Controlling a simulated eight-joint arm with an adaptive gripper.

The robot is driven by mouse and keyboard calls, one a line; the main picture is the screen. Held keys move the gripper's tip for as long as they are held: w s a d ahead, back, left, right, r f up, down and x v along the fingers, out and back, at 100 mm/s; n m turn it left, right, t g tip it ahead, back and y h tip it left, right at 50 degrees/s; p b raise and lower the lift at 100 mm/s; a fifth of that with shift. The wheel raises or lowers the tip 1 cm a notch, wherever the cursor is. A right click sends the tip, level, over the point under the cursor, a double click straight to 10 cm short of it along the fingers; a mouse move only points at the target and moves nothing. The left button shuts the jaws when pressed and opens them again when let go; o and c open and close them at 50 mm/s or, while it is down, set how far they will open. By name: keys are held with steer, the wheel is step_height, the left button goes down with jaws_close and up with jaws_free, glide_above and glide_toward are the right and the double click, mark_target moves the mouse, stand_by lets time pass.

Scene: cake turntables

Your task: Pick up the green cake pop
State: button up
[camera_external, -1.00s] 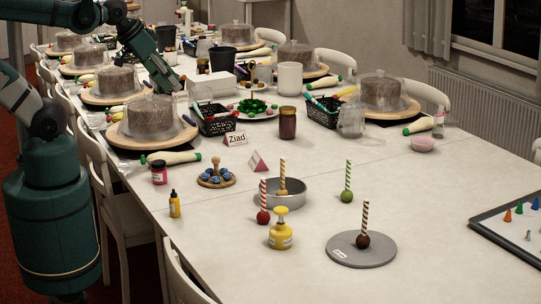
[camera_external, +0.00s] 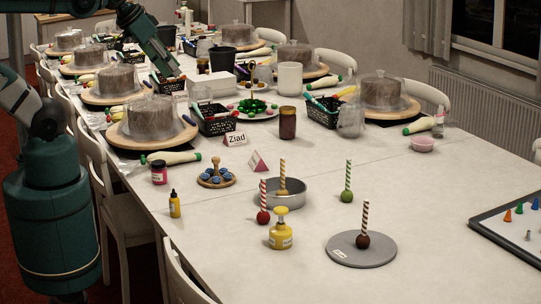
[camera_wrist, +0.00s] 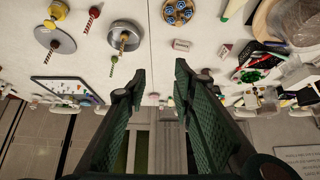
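The green cake pop (camera_external: 347,196) stands on the white table with its green-striped stick upward, right of the round metal tin. In the wrist view its striped stick (camera_wrist: 113,66) shows small beside the tin, left of the fingers. My gripper (camera_wrist: 158,76) is open, with nothing between its two dark green fingers. In the external view my gripper (camera_external: 169,72) is high over the far left part of the table, well away from the cake pop. Its fingers are too small there to make out clearly.
Covered cakes, baskets and cups crowd the far table.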

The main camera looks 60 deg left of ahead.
steer(key=w+d+r+n+g, duration=0.1)
steer(key=w+d+r+n, duration=0.2)
steer(key=w, duration=0.4)
steer(key=w+d+r+n+g, duration=0.1)
steer(key=w+d+r+n, duration=0.1)
steer(key=w+r, duration=0.35)
steer(key=n+g, duration=0.5)
steer(key=n, duration=0.8)
glide_above(348, 180)
steer(key=a, duration=0.1)
step_height(348, 180, down, 37)
steer(key=shift+w+a+r, duration=0.1)
steer(key=shift+w, duration=0.05)
steer(key=shift+f, duration=1.3)
